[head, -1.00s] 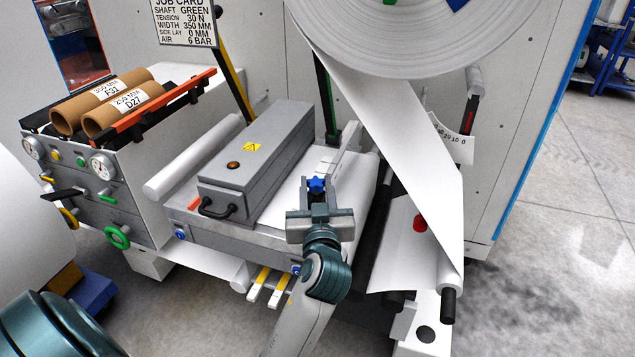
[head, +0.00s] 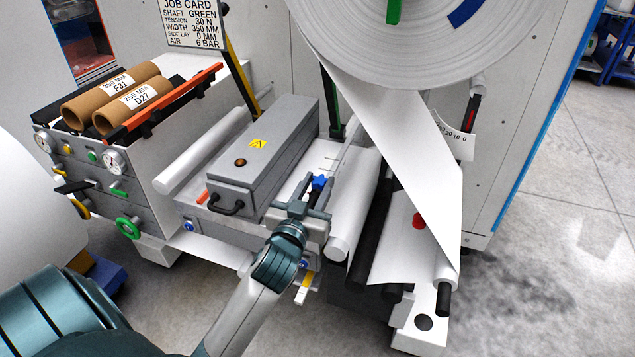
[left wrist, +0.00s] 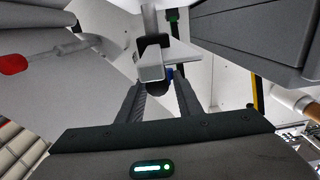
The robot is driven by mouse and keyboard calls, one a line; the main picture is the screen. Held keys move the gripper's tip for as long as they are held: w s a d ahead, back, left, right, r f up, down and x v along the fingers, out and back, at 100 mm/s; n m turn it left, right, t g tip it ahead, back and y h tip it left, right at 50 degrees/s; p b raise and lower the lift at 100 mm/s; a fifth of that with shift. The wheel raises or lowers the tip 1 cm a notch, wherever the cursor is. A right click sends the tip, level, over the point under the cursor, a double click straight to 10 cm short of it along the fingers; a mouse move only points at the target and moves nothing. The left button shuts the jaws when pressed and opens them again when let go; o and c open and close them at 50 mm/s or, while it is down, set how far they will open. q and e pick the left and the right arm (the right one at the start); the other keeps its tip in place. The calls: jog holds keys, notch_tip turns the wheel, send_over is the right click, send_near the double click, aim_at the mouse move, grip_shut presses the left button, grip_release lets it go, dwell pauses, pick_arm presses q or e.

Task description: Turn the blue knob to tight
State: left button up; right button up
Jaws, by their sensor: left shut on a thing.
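The blue knob (head: 319,182) sits at the front end of a slim guide bar beside the grey box, over the white web. In the head view my left gripper (head: 312,194) reaches up to it from the lower left. Its fingers are shut at the knob, and its palm is nearer the camera. In the left wrist view a small patch of the blue knob (left wrist: 169,73) shows between the fingertips, with a dark part and a pale bracket around it. Most of the knob is hidden there. No tight marking is readable. My right gripper is out of view.
The grey box (head: 262,150) with a yellow warning label stands close left of the gripper. The hanging white web (head: 385,110) and rollers are close on the right. A green handwheel (head: 129,228) and gauges are on the left panel. Open floor lies at right.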

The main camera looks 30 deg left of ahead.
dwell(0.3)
pick_arm(q)
jog(key=o, duration=1)
jog(key=shift+o, duration=0.2)
jog(key=shift+s, duration=0.1)
jog(key=shift+s+d+f, duration=0.1)
jog(key=shift+s+d, duration=0.1)
jog(key=shift+s, duration=0.4)
jog(key=p+v, duration=0.1)
jog(key=v, duration=1.5)
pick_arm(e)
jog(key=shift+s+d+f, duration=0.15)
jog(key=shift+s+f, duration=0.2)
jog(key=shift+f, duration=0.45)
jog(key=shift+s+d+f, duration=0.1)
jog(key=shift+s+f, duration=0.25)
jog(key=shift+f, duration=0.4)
pick_arm(q)
jog(key=shift+w, duration=0.1)
